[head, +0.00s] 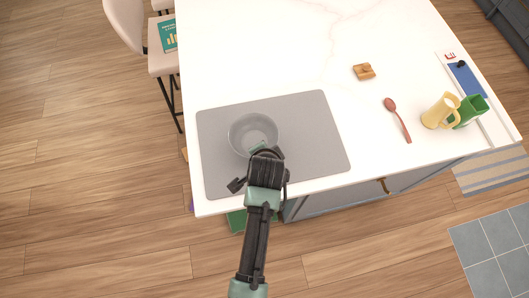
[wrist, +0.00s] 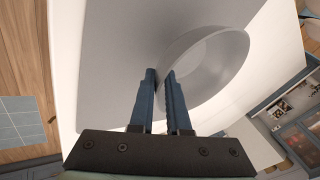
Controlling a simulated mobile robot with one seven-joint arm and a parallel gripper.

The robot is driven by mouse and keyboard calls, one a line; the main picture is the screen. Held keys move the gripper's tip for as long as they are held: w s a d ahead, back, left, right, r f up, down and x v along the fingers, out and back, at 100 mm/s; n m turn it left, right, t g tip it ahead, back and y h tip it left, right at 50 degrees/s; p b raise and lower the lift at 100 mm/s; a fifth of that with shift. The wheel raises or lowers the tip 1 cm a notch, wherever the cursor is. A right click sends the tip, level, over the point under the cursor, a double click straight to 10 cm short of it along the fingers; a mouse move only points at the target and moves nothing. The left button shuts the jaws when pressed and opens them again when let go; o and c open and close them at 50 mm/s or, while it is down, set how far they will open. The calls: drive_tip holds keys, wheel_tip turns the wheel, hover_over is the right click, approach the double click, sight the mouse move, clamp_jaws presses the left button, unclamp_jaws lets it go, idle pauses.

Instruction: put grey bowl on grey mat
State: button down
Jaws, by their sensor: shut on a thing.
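The grey bowl (head: 254,131) is upright over the grey mat (head: 315,125) at the left of the white counter. Its near rim is partly hidden by my gripper (head: 259,150) in the head view. In the wrist view the bowl (wrist: 208,65) is to the right of the grey mat's bare part (wrist: 110,60). My gripper (wrist: 160,75) is shut on the bowl's wall, with a finger on each side of the rim. Whether the bowl's base touches the mat I cannot tell.
A chair (head: 160,55) with a green book stands left of the counter.

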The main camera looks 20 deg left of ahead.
drive_tip(key=shift+f, duration=1.45)
drive_tip(key=shift+f, duration=0.15)
drive_tip(key=c, duration=0.9)
unclamp_jaws()
